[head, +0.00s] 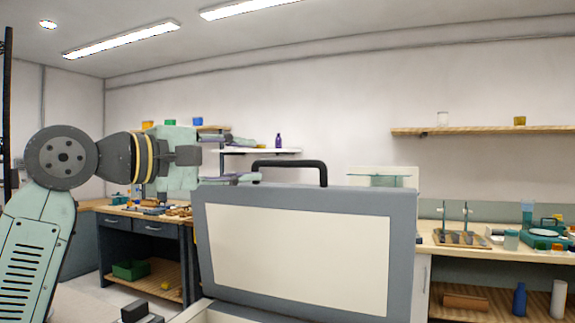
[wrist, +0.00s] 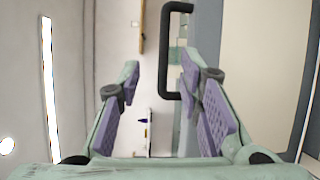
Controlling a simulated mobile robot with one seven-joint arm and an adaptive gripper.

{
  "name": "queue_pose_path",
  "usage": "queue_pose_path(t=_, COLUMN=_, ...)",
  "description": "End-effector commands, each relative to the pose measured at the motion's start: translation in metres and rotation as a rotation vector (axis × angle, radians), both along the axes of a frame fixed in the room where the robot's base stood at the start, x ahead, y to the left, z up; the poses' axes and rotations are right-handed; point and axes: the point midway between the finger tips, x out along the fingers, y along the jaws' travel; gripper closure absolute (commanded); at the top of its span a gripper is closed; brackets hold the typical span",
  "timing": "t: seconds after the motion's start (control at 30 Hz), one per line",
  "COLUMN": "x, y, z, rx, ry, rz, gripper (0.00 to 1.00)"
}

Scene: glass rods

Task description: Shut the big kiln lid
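The big kiln lid (head: 300,250) stands raised in front of me in the head view, a grey frame around a cream inner panel. A black bar handle (head: 290,163) rises from its top edge. A pale strip of the kiln body (head: 195,312) shows below the lid; the rest is out of frame. My gripper (head: 247,160) is at the lid's upper left, pointing right, open and empty. In the wrist view its fingers (wrist: 158,72) are wide apart. The handle also shows there (wrist: 172,60), beside the right fingertip and partly behind it; I cannot tell whether they touch.
A dark workbench (head: 150,228) with tools stands behind at left. A small white shelf (head: 265,151) hangs behind my gripper. At right, a counter (head: 470,249) carries a rod rack and glassware, below a wooden wall shelf (head: 480,131).

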Motion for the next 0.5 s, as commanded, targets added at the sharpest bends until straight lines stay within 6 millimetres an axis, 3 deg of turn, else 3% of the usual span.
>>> queue_pose_path(t=0.23, x=0.016, y=-0.002, z=-0.005, rx=0.066, ry=0.003, rz=0.035, gripper=0.67)
queue_pose_path(t=0.5, x=0.050, y=-0.038, z=-0.006, rx=0.062, ry=0.004, rz=0.029, gripper=0.67)
